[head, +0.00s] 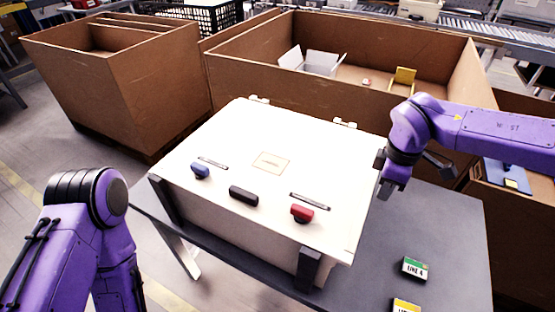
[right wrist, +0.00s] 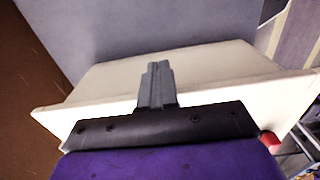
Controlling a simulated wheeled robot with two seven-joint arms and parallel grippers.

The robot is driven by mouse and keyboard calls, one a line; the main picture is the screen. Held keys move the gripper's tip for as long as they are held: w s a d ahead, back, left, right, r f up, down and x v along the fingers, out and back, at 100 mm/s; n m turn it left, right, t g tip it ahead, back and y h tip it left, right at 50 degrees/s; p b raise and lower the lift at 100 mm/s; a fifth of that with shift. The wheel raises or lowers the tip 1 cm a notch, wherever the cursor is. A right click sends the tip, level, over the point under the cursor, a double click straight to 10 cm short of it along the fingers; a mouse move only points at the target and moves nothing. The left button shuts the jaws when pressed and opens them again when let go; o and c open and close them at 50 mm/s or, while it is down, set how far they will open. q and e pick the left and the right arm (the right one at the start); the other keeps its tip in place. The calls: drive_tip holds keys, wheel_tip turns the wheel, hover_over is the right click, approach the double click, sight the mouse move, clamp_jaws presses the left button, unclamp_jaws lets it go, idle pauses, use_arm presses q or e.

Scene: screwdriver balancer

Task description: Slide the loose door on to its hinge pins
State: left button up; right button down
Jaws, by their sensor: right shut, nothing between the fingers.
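A white door panel (head: 235,135) lies over the top of a white box on the grey table. It carries a blue knob (head: 200,171), a black handle (head: 243,195) and a red knob (head: 302,213). Two white hinge pieces (head: 259,99) (head: 345,124) show at its far edge; I cannot tell whether pins are inside them. My right gripper (head: 385,188) is shut and empty beside the door's right edge. In the right wrist view its closed fingers (right wrist: 157,84) show in front of the white panel (right wrist: 195,66); contact is unclear. My left arm is at lower left, its gripper out of view.
Dark brackets (head: 309,268) stand at the box's front corners. Labelled blocks, one green (head: 415,268) and one yellow (head: 406,305), lie on the table (head: 455,225) at right, with bare surface around them. Large brown bins (head: 300,98) stand close behind the table.

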drive_tip(key=shift+w+a, duration=0.1)
drive_tip(key=shift+a, duration=0.05)
drive_tip(key=shift+w+a+b, duration=0.2)
drive_tip(key=shift+a+b, duration=0.1)
drive_tip(key=shift+w+a, duration=0.15)
drive_tip(key=shift+a, duration=0.15)
drive_tip(key=shift+w+a+b, duration=0.4)
drive_tip(key=shift+a, duration=0.25)
wheel_tip(320, 180, up, 7)
drive_tip(key=p, duration=0.4)
hover_over(371, 186)
drive_tip(key=shift+s+d, duration=0.35)
drive_tip(key=shift+d, duration=0.1)
